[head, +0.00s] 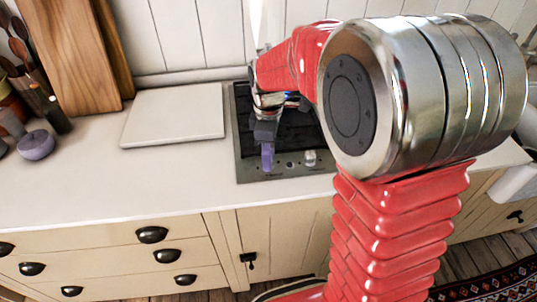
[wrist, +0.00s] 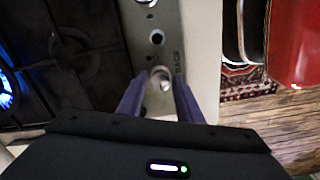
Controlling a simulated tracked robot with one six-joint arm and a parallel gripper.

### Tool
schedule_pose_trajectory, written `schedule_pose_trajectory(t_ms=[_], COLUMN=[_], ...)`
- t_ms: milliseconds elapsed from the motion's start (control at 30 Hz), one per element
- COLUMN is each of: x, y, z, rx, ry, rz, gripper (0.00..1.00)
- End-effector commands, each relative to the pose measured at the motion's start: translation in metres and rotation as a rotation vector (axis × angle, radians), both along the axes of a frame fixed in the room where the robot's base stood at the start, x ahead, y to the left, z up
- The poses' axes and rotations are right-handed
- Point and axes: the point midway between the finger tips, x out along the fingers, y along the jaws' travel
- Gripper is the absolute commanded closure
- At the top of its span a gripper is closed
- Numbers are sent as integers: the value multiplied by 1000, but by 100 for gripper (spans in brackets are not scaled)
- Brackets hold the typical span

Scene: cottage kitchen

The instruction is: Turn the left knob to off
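The cooktop's steel control strip (head: 285,172) runs along its front edge. In the wrist view, a small pale knob (wrist: 160,77) sits on the strip between the two purple fingertips of my gripper (wrist: 159,88). The fingers stand apart on either side of it, with a gap visible; contact cannot be told. In the head view, my gripper (head: 267,158) points down at the left end of the strip and hides this knob. Another silver knob (head: 310,158) stands farther right on the strip. It also shows at the top of the wrist view (wrist: 146,2).
A blue flame ring (wrist: 6,90) glows at the wrist view's left edge, near the black grates (wrist: 65,45). A white board (head: 174,114) lies left of the cooktop. A purple pot (head: 36,145) and wooden boards (head: 70,50) stand farther left. The front counter is clear.

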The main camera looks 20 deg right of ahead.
Motion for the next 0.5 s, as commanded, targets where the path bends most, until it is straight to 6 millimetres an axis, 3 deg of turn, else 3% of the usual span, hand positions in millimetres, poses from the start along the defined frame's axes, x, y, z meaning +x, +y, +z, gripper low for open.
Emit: schedule_pose_trajectory(t_ms=[67, 500], x=[0, 0], y=[0, 0], z=[0, 0], rx=[0, 0], ry=[0, -1], rz=[0, 0], gripper=[68, 98])
